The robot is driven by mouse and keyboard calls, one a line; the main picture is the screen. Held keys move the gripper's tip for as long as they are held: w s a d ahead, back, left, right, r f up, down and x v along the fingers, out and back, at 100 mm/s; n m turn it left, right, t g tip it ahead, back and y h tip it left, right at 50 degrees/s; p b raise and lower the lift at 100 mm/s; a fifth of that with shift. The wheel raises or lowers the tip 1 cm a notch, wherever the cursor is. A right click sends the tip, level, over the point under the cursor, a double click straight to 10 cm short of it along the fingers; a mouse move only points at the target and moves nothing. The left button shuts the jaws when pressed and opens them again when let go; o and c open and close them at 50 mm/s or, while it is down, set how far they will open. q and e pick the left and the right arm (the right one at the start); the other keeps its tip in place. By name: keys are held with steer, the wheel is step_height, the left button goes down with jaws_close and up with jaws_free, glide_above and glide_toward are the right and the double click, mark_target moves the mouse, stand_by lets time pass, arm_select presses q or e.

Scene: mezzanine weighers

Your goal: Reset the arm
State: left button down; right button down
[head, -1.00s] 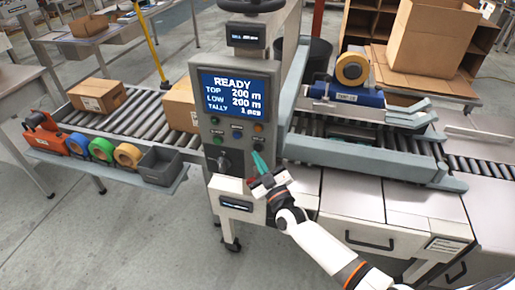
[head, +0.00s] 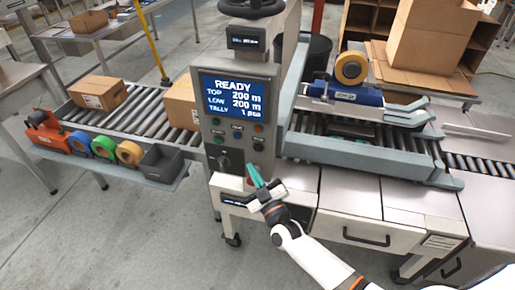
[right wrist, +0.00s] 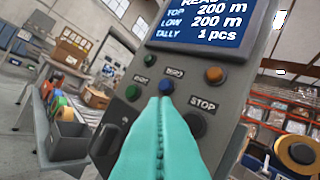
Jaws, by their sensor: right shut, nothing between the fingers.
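My right gripper (head: 256,178) is shut and empty, its teal fingers pointing up at the lower part of the grey control panel (head: 212,140). In the right wrist view the shut teal fingers (right wrist: 160,125) stand in front of the panel, their tips over the lower edge of the blue button (right wrist: 167,87). Whether they touch the panel I cannot tell. The panel's screen (head: 235,96) reads READY, TOP 200 m, LOW 200 m, TALLY 1 pcs. My left gripper is not in view.
A roller conveyor (head: 145,112) with cardboard boxes (head: 98,92) runs to the left. A shelf holds tape rolls (head: 104,147) and a grey bin (head: 161,165). The taping machine (head: 360,150), with a tape roll (head: 351,67), stands right of the panel. Drawers (head: 350,232) lie below it.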

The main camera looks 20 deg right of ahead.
stand_by(0.4)
steer(key=s+d+f+m+g, duration=0.1)
steer(key=s+f+g, duration=0.25)
steer(key=f, duration=0.65)
steer(key=s+d+f+g+h+b, duration=0.1)
steer(key=s+f+g, duration=0.3)
steer(key=f, duration=0.7)
steer(key=s+d+f+m+g, duration=0.1)
steer(key=s+f+g, duration=0.1)
steer(key=s+f, duration=0.6)
steer(key=s+d+f+m+g, duration=0.1)
steer(key=s+f+g, duration=0.2)
steer(key=s+f, duration=0.4)
steer(key=s+d+f+m+g+h, duration=0.1)
steer(key=s+f+g, duration=0.3)
steer(key=s, duration=1.1)
steer(key=s+d+f+m+g+h+b, duration=0.1)
steer(key=s+f+g, duration=0.2)
steer(key=s+f, duration=0.7)
steer(key=shift+s+d+g, duration=0.25)
steer(key=shift+s+g, duration=0.1)
steer(key=shift+s, duration=0.25)
